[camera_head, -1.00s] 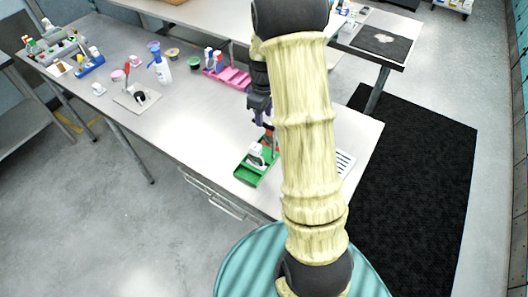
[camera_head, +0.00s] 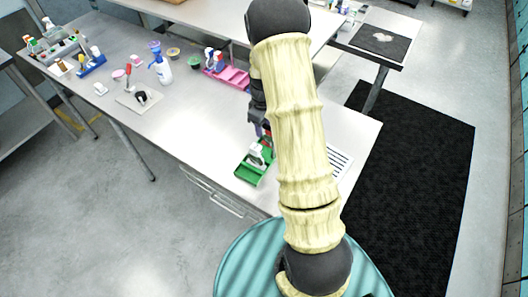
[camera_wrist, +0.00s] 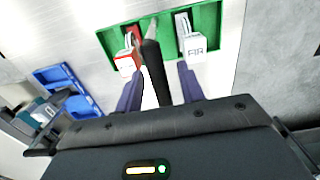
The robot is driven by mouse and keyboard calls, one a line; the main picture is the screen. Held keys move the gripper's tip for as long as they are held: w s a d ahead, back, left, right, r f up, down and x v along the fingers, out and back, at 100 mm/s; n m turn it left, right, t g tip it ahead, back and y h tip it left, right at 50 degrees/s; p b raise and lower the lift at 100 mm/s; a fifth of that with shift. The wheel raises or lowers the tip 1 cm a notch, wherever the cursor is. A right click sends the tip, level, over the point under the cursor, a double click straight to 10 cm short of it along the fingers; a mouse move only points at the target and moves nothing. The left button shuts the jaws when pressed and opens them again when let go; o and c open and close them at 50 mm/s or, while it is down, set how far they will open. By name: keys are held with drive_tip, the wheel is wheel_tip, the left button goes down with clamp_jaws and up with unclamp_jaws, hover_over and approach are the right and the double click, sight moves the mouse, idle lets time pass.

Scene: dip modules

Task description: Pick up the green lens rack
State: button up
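The green lens rack (camera_head: 248,175) lies on the near part of the bench in the head view, partly hidden by my arm. It holds a white bottle (camera_head: 256,154) and a red item beside it. In the wrist view the rack (camera_wrist: 213,12) is at the top, with a red-and-white bottle (camera_wrist: 126,62) and a white bottle (camera_wrist: 194,47) in it. A dark, upright rod-like item (camera_wrist: 152,62) rises from between them. My gripper (camera_wrist: 159,86) is open, its two purple fingers apart, with this dark item showing between them. I cannot tell whether they touch it.
A blue rack (camera_wrist: 52,73) lies left of the green one in the wrist view. A white slotted plate (camera_head: 340,162) lies right of my arm. The bench front left of the green rack is clear.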

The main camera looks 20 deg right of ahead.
drive_tip(key=shift+s, duration=0.1)
drive_tip(key=shift+d, duration=0.1)
clamp_jaws()
drive_tip(key=shift+r, duration=0.1)
drive_tip(key=shift+r+b, duration=0.35)
drive_tip(key=shift+r, duration=0.25)
wheel_tip(320, 180, up, 9)
drive_tip(key=b, duration=0.2)
drive_tip(key=shift+f+b, duration=0.1)
drive_tip(key=shift+b, duration=0.25)
